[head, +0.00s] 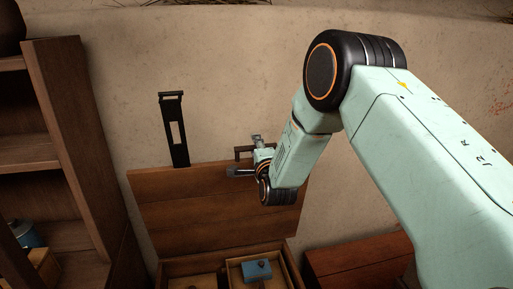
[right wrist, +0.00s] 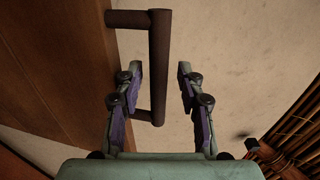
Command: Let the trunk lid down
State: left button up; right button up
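The trunk's wooden lid (head: 180,215) stands raised and tilted back near the wall, above the open trunk (head: 180,266). It also fills the left of the right wrist view (right wrist: 60,65). A dark bar handle (head: 241,151) projects at the lid's upper edge; it is large in the right wrist view (right wrist: 159,55). A black slotted hasp (head: 174,130) sticks up from the lid's top edge. My right gripper (head: 247,156) is at the handle. In the right wrist view its fingers (right wrist: 160,70) are apart, with the bar showing between them; contact cannot be told. My left gripper is not in view.
A blue item (head: 257,270) lies in a tray inside the trunk. A wooden shelf (head: 65,130) stands at left, with a blue pot (head: 27,233) low on it. A reddish wooden box (head: 355,260) is right of the trunk. The mud wall (head: 230,70) is close behind.

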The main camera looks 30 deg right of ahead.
jog(key=shift+a+r, duration=0.1)
jog(key=shift+w+d+f, duration=0.2)
jog(key=shift+d+f, duration=0.15)
jog(key=shift+d, duration=0.1)
jog(key=c, duration=0.4)
jog(key=shift+s+a+r, duration=0.2)
jog(key=shift+a+r, duration=0.05)
jog(key=shift+a, duration=0.05)
grip_shut()
jog(key=shift+w+d, duration=0.1)
jog(key=shift+w, duration=0.05)
